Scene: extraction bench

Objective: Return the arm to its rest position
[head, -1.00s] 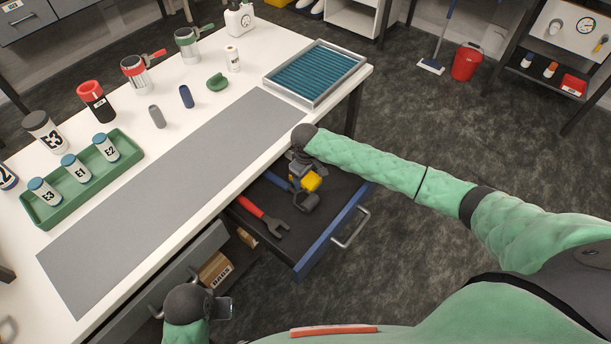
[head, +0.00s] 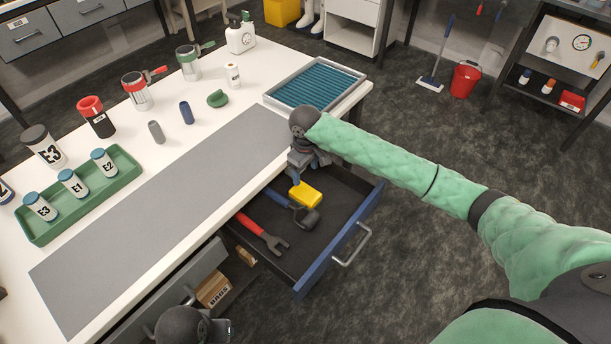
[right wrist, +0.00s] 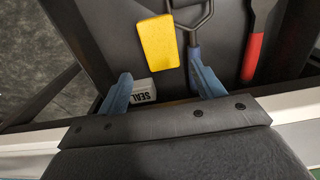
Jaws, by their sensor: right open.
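My right gripper (head: 295,179) points down above the back of the open blue-fronted drawer (head: 345,236), close to the bench edge. In the right wrist view its two blue fingers (right wrist: 160,84) are spread apart with nothing held between them. A yellow block (head: 305,195) lies in the drawer just beyond the fingers; it also shows in the right wrist view (right wrist: 158,42). My left gripper (head: 222,328) is at the bottom edge of the head view, mostly cut off, and its fingers cannot be made out.
The drawer also holds a red-handled wrench (head: 262,233), a blue-handled tool with a dark head (head: 306,217) and a box marked SEAL (right wrist: 143,91). On the bench are a grey mat (head: 165,210), a green tray (head: 135,197) of jars and a teal-ribbed tray (head: 314,86).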

